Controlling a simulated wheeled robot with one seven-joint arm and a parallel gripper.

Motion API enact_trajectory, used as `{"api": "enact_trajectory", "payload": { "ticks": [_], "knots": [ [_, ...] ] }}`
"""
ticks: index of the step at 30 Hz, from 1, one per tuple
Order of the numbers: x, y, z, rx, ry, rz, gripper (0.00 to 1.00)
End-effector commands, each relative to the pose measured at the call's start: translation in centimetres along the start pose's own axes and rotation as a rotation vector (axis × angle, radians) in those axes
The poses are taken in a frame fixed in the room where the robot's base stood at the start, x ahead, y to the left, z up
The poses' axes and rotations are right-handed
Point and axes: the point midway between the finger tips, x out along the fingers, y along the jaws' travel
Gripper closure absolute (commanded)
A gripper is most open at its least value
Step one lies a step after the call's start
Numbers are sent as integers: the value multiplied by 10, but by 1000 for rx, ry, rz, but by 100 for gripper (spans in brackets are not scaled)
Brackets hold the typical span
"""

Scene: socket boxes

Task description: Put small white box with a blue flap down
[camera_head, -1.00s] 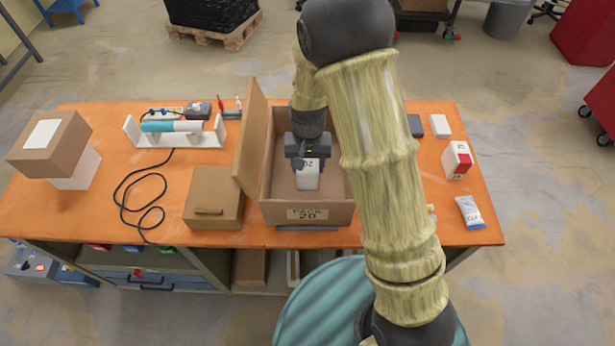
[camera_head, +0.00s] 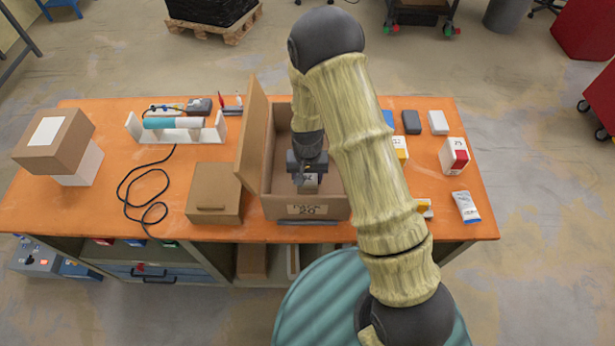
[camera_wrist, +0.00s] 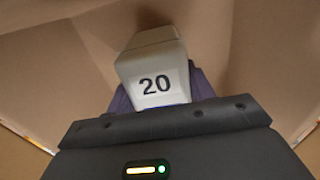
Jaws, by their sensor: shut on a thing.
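The small white box (camera_wrist: 150,60), marked 20, is held in my gripper (camera_head: 307,178). In the wrist view its labelled face is towards the camera and a thin blue strip shows at its lower edge. My gripper is shut on it, inside the open brown carton (camera_head: 306,210) labelled 20. In the head view the small box (camera_head: 308,184) shows just below my gripper, near the carton's front wall. Whether it touches the carton's floor cannot be told.
The carton's raised flap (camera_head: 253,135) stands at its left. A closed brown box (camera_head: 213,194) lies left of it. A black cable (camera_head: 140,195) lies on the orange table (camera_head: 90,215).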

Motion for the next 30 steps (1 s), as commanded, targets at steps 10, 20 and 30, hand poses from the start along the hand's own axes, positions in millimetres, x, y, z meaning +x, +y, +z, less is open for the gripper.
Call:
{"api": "enact_trajectory", "payload": {
  "ticks": [10,20,30],
  "knots": [
    [12,0,-1,1,2,-1,84],
    [15,0,0,0,1,0,26],
    [12,0,0,0,1,-1,26]
  ]
}}
